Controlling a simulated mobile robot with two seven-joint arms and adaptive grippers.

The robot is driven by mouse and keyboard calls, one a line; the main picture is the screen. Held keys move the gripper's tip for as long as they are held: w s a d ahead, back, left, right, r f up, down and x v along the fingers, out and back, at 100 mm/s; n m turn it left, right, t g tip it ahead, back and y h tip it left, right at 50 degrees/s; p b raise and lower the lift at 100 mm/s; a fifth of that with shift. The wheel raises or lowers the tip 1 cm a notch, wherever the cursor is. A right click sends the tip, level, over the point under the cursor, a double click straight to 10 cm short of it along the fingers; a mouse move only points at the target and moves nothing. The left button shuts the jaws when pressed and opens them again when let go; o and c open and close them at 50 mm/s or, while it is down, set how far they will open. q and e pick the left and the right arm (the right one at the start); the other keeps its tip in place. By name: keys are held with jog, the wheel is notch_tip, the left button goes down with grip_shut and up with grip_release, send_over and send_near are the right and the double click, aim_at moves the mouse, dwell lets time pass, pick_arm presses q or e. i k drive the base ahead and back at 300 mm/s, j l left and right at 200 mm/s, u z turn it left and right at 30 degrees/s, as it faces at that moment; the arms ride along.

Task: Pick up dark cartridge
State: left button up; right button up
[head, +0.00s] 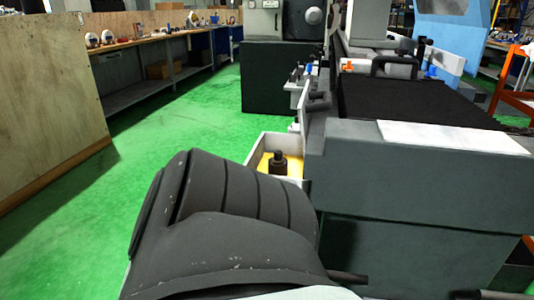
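A small dark cartridge (278,162) stands upright in a white-walled tray (262,144) with a yellow bottom. The tray is fixed to or set against the left side of the grey grinder (400,185). The cartridge has a narrower top and a wider body. Its base is partly hidden by the tray's near wall and the dark rounded body in front. Neither of my grippers shows in the head view.
A large dark ribbed body (235,215) fills the bottom foreground, in front of the tray. Green floor (150,165) lies open to the left. A wooden panel (45,90) and a long workbench (150,40) stand beyond it. A dark block (270,80) stands behind.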

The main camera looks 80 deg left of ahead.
aim_at(278, 159)
jog(key=k+j, duration=0.45)
jog(key=j, duration=0.15)
jog(key=k+j, duration=0.45)
jog(key=j, duration=0.15)
jog(key=k+j, duration=0.4)
jog(key=j, duration=0.2)
